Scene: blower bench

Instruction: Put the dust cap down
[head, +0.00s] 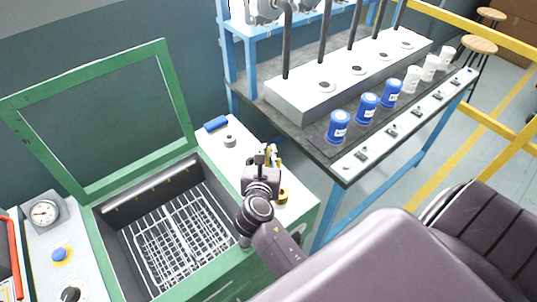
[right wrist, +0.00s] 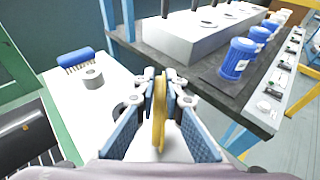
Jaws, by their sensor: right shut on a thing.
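The dust cap (right wrist: 159,112) is yellow and shows nearly edge-on, upright, between the blue-padded fingers of my right gripper (right wrist: 160,95) in the right wrist view. The right gripper is shut on it. In the head view the right gripper (head: 268,160) is over the white worktop (head: 245,155) beside the green-framed bin, and only a little yellow of the cap shows at its fingers. I cannot tell whether the cap touches the worktop. My left gripper is not in view.
A blue brush (head: 216,124) and a grey ring (head: 229,141) lie on the worktop's far part. A yellow-and-dark round part (head: 282,196) is near its right edge. The open bin with a wire rack (head: 180,235) is left. A bench with blue and white cups (head: 338,127) stands right.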

